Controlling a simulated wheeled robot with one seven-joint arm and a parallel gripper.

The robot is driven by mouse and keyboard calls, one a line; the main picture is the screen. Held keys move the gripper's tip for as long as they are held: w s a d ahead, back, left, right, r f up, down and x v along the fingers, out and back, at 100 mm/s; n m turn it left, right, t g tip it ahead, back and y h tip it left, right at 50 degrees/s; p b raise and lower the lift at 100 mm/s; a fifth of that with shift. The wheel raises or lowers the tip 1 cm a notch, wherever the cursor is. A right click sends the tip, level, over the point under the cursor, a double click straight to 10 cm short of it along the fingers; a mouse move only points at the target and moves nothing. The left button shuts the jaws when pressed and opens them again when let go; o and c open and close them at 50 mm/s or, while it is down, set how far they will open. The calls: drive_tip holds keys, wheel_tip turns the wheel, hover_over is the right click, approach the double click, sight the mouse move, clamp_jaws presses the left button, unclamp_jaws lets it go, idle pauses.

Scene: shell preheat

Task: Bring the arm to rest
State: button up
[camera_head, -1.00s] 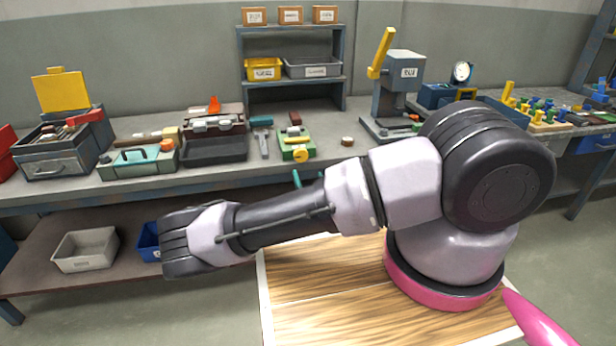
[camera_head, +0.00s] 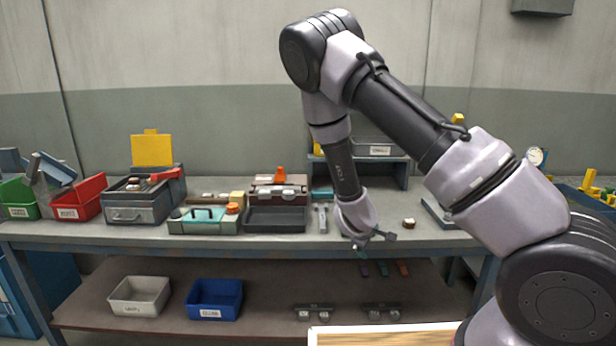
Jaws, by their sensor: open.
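My arm rises from the lower right, bends at the top of the view and hangs down at the middle. My gripper (camera_head: 368,244) points down at its end, in front of the workbench's front edge (camera_head: 250,246). Its jaws are small in the picture and look apart, with nothing visible between them. The arm's links hide part of the bench's right half and the shelf rack behind.
On the bench stand a red bin (camera_head: 78,200), a grey drawer box (camera_head: 140,205), a teal toolbox (camera_head: 200,220) and a dark open case (camera_head: 276,217). A white bin (camera_head: 140,296) and a blue bin (camera_head: 214,299) sit on the lower shelf. The left foreground is clear.

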drive_tip(key=s+r+m+g+y, duration=0.1)
drive_tip(key=s+r+m+y, duration=0.15)
drive_tip(key=r, duration=0.65)
drive_tip(key=s+r+m+y, duration=0.15)
drive_tip(key=r+m, duration=0.25)
drive_tip(key=r, duration=0.5)
drive_tip(key=s+r+m+g+y, duration=0.1)
drive_tip(key=s+r+m+y, duration=0.15)
drive_tip(key=r, duration=0.65)
drive_tip(key=s+d+r+m+t, duration=0.1)
drive_tip(key=s+d+r+m, duration=0.1)
drive_tip(key=s+r, duration=0.6)
drive_tip(key=s+d+r+m, duration=0.3)
drive_tip(key=s+r, duration=0.4)
drive_tip(key=s, duration=0.4)
drive_tip(key=shift+d+r+t, duration=0.4)
drive_tip(key=shift+d, duration=0.05)
drive_tip(key=shift+h, duration=0.25)
